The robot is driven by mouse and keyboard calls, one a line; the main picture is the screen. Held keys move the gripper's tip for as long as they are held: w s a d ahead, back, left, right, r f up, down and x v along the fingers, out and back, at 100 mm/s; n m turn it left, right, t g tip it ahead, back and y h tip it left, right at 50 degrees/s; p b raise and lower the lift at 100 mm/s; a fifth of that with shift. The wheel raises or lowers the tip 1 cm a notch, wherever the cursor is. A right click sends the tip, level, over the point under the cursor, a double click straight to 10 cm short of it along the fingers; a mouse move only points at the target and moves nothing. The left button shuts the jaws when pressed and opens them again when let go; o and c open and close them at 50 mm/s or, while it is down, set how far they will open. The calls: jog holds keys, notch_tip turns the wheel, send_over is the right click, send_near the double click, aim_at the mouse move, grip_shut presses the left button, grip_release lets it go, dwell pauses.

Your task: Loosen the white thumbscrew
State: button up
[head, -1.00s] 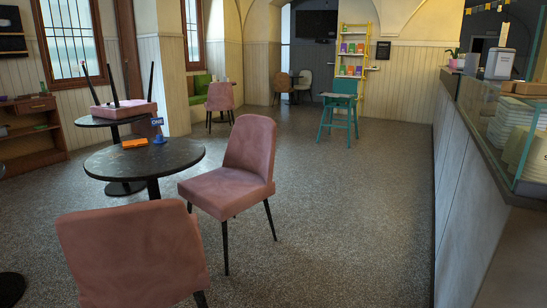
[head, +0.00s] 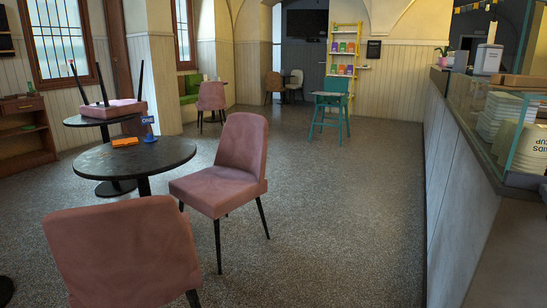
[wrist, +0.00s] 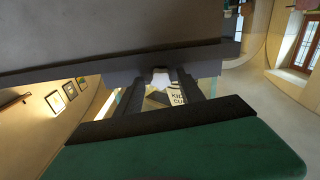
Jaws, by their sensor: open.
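I cannot make out a white thumbscrew for certain in either view. My gripper (wrist: 161,88) shows in the wrist view, its two dark fingers apart. A small bright white shape (wrist: 160,77) shows between the fingers; I cannot tell what it is or how far away. Dark lettering reading in part "KID" and "CU" shows beyond the fingers. My gripper is not in the head view.
A long counter (head: 470,190) with a glass case (head: 490,110) runs along the right. Pink chairs (head: 225,175) and a round black table (head: 135,157) stand left. A teal high chair (head: 330,100) stands farther back. The speckled floor (head: 330,220) between is clear.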

jog(key=b+v, duration=0.3)
jog(key=v, duration=0.3)
jog(key=shift+s, duration=0.1)
